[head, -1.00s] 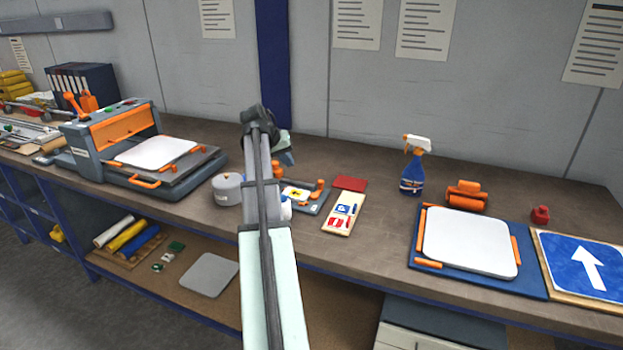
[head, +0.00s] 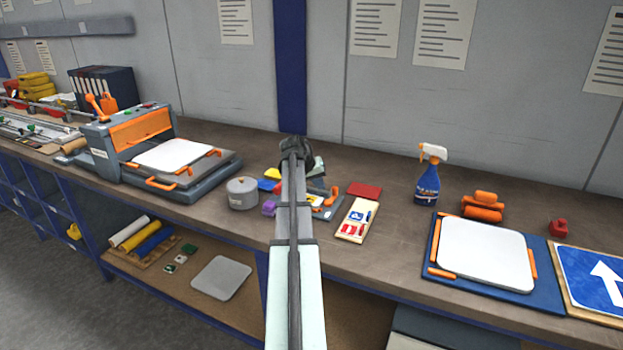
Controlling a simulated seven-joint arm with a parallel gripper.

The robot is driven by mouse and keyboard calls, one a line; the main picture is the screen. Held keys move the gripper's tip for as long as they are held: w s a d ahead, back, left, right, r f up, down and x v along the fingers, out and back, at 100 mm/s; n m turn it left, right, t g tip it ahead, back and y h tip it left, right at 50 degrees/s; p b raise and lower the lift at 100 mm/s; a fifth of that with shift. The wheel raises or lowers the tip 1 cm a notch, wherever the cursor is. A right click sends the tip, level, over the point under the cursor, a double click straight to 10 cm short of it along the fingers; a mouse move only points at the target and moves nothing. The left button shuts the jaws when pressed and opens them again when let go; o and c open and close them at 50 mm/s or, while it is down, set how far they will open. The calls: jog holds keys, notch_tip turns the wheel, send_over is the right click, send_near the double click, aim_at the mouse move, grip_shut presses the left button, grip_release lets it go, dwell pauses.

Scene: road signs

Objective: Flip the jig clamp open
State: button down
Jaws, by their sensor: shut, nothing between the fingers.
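The jig is a small grey plate (head: 328,212) near the middle of the bench, partly hidden by my arm. An orange upright clamp part (head: 333,193) stands on it, and a yellow patch shows beside my arm. I cannot tell the clamp's position clearly. My arm reaches forward across the bench, and its dark joint (head: 297,150) is above and behind the jig. My gripper's fingers are hidden behind the arm.
A grey pot (head: 242,193), a purple block (head: 269,208) and blue and yellow pieces lie left of the jig. A sign-marked board (head: 357,219) and a red pad (head: 365,190) are to its right. A spray bottle (head: 429,178) and an orange-grey press (head: 150,150) stand farther off.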

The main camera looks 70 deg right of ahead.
aim_at(334, 189)
jog(key=shift+s+d+f, duration=0.15)
jog(key=shift+s+d, duration=0.1)
jog(key=shift+s, duration=0.25)
jog(key=shift+s+d+f, duration=0.1)
jog(key=shift+s+d, duration=0.15)
jog(key=shift+s, duration=0.25)
jog(key=shift+s+d+m+g, duration=0.2)
jog(key=shift+m+g, duration=0.2)
jog(key=shift+m, duration=0.4)
jog(key=m, duration=0.1)
jog(key=m+g+y, duration=0.1)
jog(key=m, duration=0.1)
jog(key=shift+s+d, duration=0.35)
jog(key=shift+s, duration=0.55)
jog(key=shift+s+d+m+g+y, duration=0.1)
jog(key=shift+s+m+g+y, duration=0.1)
jog(key=shift+m+g+y, duration=0.4)
jog(key=shift+s+a, duration=0.2)
jog(key=shift+s, duration=0.4)
jog(key=shift+s+a, duration=0.1)
jog(key=shift+s, duration=0.1)
